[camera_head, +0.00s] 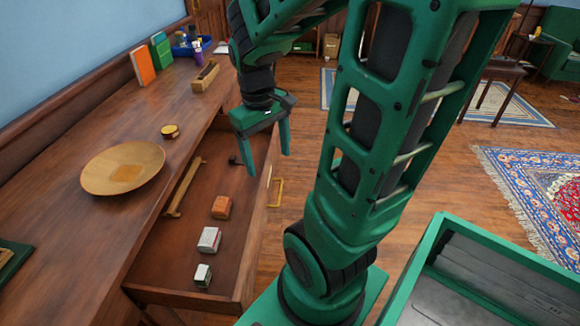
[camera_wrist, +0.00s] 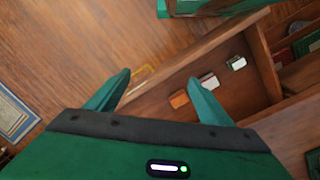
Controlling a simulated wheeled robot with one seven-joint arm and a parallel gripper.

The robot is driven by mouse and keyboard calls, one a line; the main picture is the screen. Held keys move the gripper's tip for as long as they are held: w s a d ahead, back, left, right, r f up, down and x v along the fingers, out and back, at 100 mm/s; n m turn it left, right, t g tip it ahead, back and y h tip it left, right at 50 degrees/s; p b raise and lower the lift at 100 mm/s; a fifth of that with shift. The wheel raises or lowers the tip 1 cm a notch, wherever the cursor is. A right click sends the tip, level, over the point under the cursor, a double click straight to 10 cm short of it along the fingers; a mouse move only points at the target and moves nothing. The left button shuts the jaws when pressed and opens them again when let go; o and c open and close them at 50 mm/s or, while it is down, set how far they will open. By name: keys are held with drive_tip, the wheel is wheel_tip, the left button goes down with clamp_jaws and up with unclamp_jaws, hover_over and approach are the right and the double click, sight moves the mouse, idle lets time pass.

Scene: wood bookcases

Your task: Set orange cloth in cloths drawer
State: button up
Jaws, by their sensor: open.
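The drawer (camera_head: 239,258) under the long wooden counter is pulled open. A small orange folded item (camera_head: 221,207), which looks like the orange cloth, lies on the drawer's floor; it also shows in the wrist view (camera_wrist: 179,99). A white-and-red folded item (camera_head: 209,239) and a smaller green-and-white one (camera_head: 203,275) lie in a row nearer the front of the picture. My gripper (camera_head: 268,163) is open and empty, pointing down above the drawer's far part, apart from the orange item. In the wrist view its fingers (camera_wrist: 160,76) are spread with nothing between them.
A wooden strip (camera_head: 185,188) and a small dark object (camera_head: 235,160) are inside the drawer. A brass handle (camera_head: 276,192) is on its front. The counter carries a shallow wooden bowl (camera_head: 110,178), a round tin (camera_head: 170,131), a wooden box (camera_head: 206,78) and an orange book (camera_head: 143,66).

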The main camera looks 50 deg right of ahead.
drive_tip(key=s+a+r+m+y, duration=0.1)
drive_tip(key=s+m, duration=0.3)
drive_tip(key=s, duration=0.5)
drive_tip(key=shift+s+a+r, duration=0.3)
drive_tip(key=shift+a+r, duration=0.1)
drive_tip(key=shift+r, duration=0.25)
